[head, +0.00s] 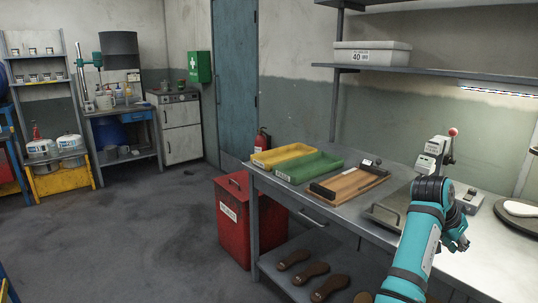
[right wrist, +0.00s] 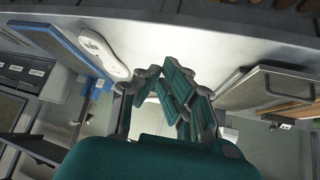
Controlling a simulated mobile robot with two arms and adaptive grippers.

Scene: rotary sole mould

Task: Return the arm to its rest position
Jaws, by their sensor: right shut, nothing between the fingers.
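My right arm (head: 415,245) reaches in from the lower right of the head view, over the workbench (head: 340,208). My right gripper (head: 458,233) is at its end, above the bench's front part. In the right wrist view the green fingers of my right gripper (right wrist: 182,95) are shut with nothing between them. My left gripper is in neither view.
On the bench stand a yellow tray (head: 283,153), a green tray (head: 309,166), a wooden board (head: 350,184), a metal plate (head: 383,212) near my arm, and a white sole-shaped piece (right wrist: 104,55). A red bin (head: 232,222) stands left of the bench. The floor further left is clear.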

